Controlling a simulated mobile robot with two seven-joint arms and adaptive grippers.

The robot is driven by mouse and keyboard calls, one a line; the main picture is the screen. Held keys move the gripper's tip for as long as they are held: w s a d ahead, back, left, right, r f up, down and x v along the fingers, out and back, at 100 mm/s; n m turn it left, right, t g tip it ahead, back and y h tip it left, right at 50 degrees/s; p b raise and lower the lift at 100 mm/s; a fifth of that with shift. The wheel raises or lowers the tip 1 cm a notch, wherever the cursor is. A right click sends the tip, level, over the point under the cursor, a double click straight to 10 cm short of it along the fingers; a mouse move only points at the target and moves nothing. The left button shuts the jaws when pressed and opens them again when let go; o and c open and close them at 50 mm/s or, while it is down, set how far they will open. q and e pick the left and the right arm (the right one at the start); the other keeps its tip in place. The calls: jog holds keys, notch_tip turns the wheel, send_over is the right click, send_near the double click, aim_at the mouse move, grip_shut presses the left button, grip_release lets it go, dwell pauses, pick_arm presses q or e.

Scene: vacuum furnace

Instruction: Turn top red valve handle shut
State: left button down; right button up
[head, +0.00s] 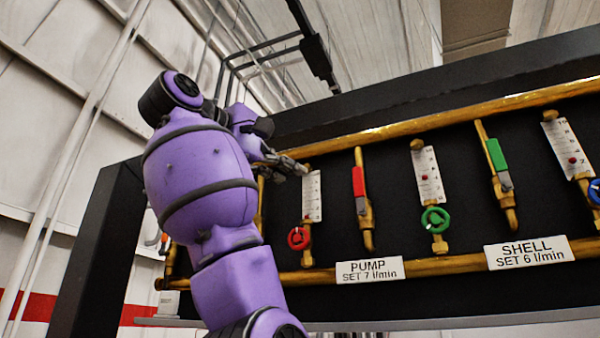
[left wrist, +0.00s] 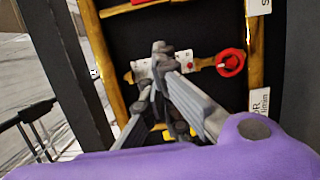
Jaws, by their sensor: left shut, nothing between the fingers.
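A red lever handle (head: 358,181) sits upright along a brass pipe, right of my left gripper in the head view. Part of a red handle (left wrist: 146,2) is cut off at the top edge of the left wrist view. A red round handwheel (head: 299,238) is below a white flow gauge (head: 312,196); the wheel (left wrist: 230,62) also shows in the left wrist view. My left gripper (head: 293,167) is shut and empty, with its fingertips at the upper end of that gauge. In the left wrist view, the gripper (left wrist: 155,72) partly covers the gauge. My right gripper is out of view.
Brass pipes (head: 430,117) run along the top and bottom of the black panel. A green handwheel (head: 435,219), a green lever (head: 496,154) and labels PUMP (head: 369,270) and SHELL (head: 527,253) are farther right. A dark frame post (head: 98,250) stands at left.

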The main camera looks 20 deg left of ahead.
aim_at(312, 185)
pick_arm(q)
jog(key=x, duration=0.9)
jog(key=shift+f, duration=0.15)
jog(key=d, duration=0.4)
jog(key=shift+s, duration=0.2)
jog(key=shift+a, duration=0.15)
